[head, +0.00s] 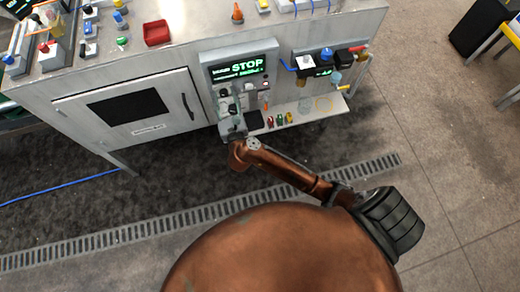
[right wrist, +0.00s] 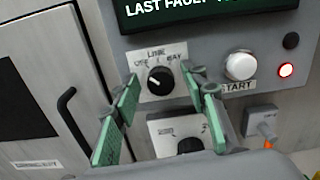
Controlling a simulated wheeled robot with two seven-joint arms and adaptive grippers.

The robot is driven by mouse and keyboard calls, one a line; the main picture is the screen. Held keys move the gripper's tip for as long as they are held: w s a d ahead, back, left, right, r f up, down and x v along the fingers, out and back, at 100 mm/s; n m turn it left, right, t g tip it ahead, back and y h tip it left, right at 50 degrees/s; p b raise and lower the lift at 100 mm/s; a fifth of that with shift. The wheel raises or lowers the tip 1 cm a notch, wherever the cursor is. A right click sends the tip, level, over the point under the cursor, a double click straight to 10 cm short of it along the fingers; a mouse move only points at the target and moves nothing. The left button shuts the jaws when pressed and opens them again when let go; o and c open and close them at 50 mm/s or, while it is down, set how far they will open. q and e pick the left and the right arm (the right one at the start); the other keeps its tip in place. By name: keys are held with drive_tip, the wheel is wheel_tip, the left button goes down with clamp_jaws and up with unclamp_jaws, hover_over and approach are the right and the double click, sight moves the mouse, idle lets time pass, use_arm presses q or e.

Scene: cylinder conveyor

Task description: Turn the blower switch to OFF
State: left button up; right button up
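My right gripper (head: 234,106) is at the front control panel in the head view. In the right wrist view the right gripper (right wrist: 165,77) is open, its two green-padded fingers apart on either side of a black rotary knob (right wrist: 160,80) labelled LINE. I cannot tell whether the fingers touch it. Below it, a second black knob (right wrist: 190,146) sits on its own plate, partly hidden by the gripper body; its label is too small to read. I cannot tell which knob is the blower switch. My left gripper is not in view.
The panel screen (head: 238,68) reads STOP. A white START button (right wrist: 240,66), a lit red lamp (right wrist: 286,70) and a grey lever switch (right wrist: 263,123) are right of the knobs. A cabinet door with a black handle (right wrist: 82,125) is at left. A shelf (head: 312,107) with small items juts out at right.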

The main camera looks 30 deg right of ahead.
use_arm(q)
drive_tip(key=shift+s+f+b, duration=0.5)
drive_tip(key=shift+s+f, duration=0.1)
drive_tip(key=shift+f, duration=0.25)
use_arm(e)
drive_tip(key=s+a+m+p, duration=0.1)
drive_tip(key=s+a+p, duration=0.1)
drive_tip(key=s, duration=0.5)
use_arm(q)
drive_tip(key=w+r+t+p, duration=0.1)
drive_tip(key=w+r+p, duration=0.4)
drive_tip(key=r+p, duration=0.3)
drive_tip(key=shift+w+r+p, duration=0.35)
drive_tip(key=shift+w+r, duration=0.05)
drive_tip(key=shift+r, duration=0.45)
use_arm(e)
drive_tip(key=s+d+f+n+g+y, duration=0.1)
drive_tip(key=s+d+f+n+y, duration=0.1)
drive_tip(key=f+n, duration=0.6)
drive_tip(key=s+d+f+n+g+y, duration=0.1)
drive_tip(key=s+d+f+n, duration=0.2)
drive_tip(key=s+f+n, duration=0.2)
drive_tip(key=s+d+f+n+y, duration=0.2)
drive_tip(key=s+d+f+n, duration=0.1)
drive_tip(key=f+n, duration=0.9)
drive_tip(key=shift+s+f+g+y, duration=0.35)
drive_tip(key=shift+s+f, duration=0.3)
drive_tip(key=shift+f, duration=0.45)
